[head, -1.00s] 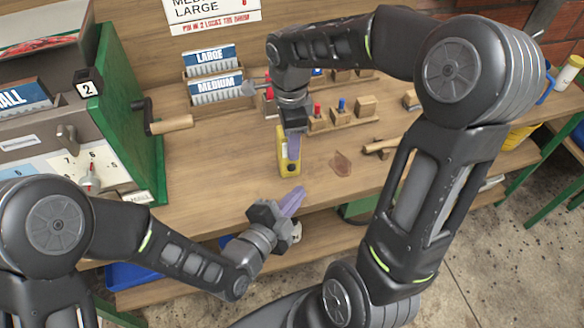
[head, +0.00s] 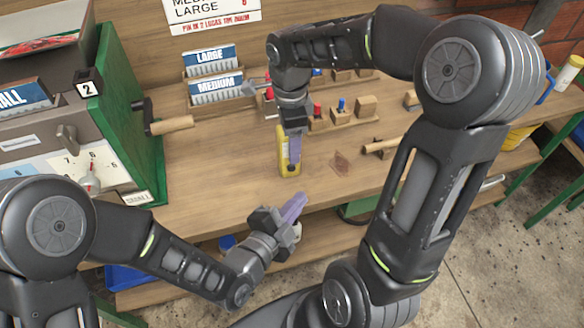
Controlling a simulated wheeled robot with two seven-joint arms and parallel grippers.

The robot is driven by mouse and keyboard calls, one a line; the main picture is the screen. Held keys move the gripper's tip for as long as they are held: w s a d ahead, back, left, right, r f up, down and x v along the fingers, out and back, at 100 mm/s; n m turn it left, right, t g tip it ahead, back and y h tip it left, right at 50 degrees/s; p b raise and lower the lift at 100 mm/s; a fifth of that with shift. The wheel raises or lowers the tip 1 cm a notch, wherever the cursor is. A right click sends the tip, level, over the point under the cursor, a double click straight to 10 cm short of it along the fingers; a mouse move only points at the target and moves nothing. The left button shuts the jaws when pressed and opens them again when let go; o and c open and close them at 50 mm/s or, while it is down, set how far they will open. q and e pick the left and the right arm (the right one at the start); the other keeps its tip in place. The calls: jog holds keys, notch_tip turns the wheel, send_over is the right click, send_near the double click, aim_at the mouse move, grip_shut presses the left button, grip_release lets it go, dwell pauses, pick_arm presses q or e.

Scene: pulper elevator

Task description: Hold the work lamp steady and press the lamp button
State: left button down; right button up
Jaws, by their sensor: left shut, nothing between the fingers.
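The work lamp (head: 283,160) is a small yellow block near the front edge of the wooden bench, with a dark spot on its near part. My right gripper (head: 295,153) comes down from above, its purple fingers over the lamp and hiding part of it. I cannot tell whether the fingers touch or clasp the lamp. Which part is the lamp button is too small to make out. My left gripper (head: 298,203) is shut and empty, in front of the bench edge on the near side of the lamp, apart from it.
A green and grey machine (head: 130,120) with a wooden-handled crank (head: 170,125) stands at the left. Behind the lamp are LARGE and MEDIUM card boxes (head: 215,90) and wooden blocks with red and blue pegs (head: 340,115). A brown patch (head: 340,163) lies right of the lamp.

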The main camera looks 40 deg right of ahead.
jog(key=shift+o, duration=0.5)
jog(key=shift+r, duration=0.15)
notch_tip(320, 180, up, 12)
jog(key=shift+f, duration=0.15)
dwell(0.5)
